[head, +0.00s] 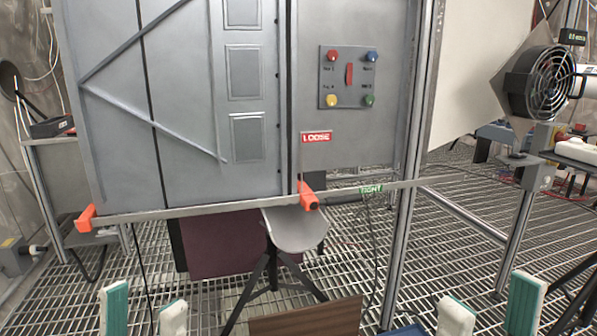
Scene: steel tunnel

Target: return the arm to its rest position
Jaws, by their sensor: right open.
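My left gripper (143,312) shows at the bottom left edge, its two pale, teal-padded fingertips apart with nothing between them. The arms behind the fingertips are out of view.
Ahead stands a grey steel cabinet (185,110) with a button panel (348,77). A metal bar with orange ends (160,213) crosses its lower edge. A grey stool (296,229), a brown board (306,318) and a black fan (541,83) stand around.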

